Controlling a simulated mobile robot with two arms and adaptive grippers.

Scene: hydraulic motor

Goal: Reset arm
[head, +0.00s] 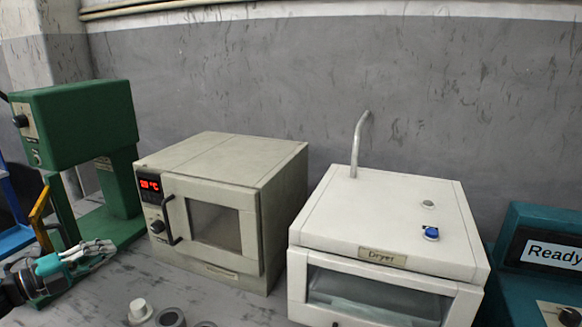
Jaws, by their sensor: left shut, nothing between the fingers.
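My left gripper (103,250) reaches in from the lower left. Its teal body and grey fingers sit low over the bench, in front of the green press's base. The fingers are shut with nothing between them. The gripper is left of the beige oven (212,205) and apart from it. My right gripper is not in view.
A green press (85,125) with a yellow lever (40,215) stands behind my left gripper. A white dryer (400,225) and a teal machine reading "Ready" (540,265) stand to the right. Small parts, including a white one (138,310), lie on the grey bench (240,310).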

